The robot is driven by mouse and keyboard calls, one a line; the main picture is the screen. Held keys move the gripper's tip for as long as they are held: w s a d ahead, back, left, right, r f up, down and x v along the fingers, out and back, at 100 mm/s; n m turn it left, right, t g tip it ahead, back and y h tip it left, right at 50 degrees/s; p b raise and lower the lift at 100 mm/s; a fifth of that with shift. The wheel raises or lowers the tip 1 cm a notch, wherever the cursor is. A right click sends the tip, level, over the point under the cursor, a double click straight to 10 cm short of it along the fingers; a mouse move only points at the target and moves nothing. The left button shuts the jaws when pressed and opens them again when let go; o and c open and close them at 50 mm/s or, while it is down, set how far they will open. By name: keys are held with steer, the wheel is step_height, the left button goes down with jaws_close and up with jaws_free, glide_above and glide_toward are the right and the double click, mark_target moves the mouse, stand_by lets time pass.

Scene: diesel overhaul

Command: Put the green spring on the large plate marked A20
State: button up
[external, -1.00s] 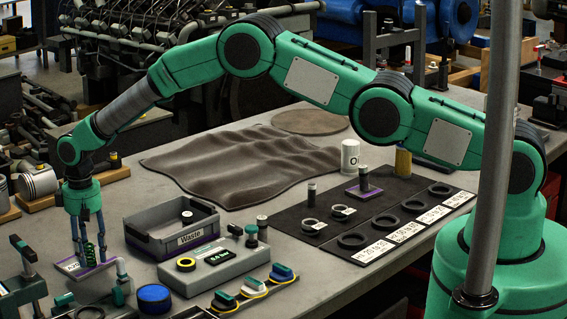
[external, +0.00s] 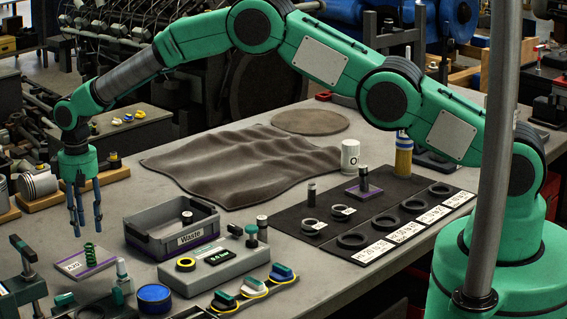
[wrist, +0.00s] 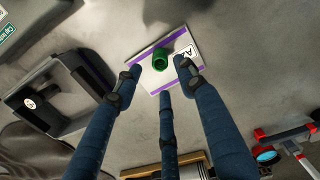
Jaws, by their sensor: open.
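The green spring (external: 90,254) stands upright on a white plate with purple edges (external: 72,266), near the left front of the bench. The plate's label reads A20 in part in the wrist view, where the plate (wrist: 147,52) and the spring (wrist: 160,61) lie just beyond my fingertips. My gripper (external: 86,230) is open and empty above the spring and plate, with its blue fingers spread and pointing down. The fingers are apart from the spring.
The grey Waste bin (external: 140,238) stands right of the plate and holds a small cylinder. A grey tester box (external: 214,262) stands in front of the bin. A green clamp (external: 28,285) stands at the left front. A black mat with several rings (external: 330,217) lies at right.

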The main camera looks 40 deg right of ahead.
mark_target(89, 244)
steer(key=shift+r, duration=1.9)
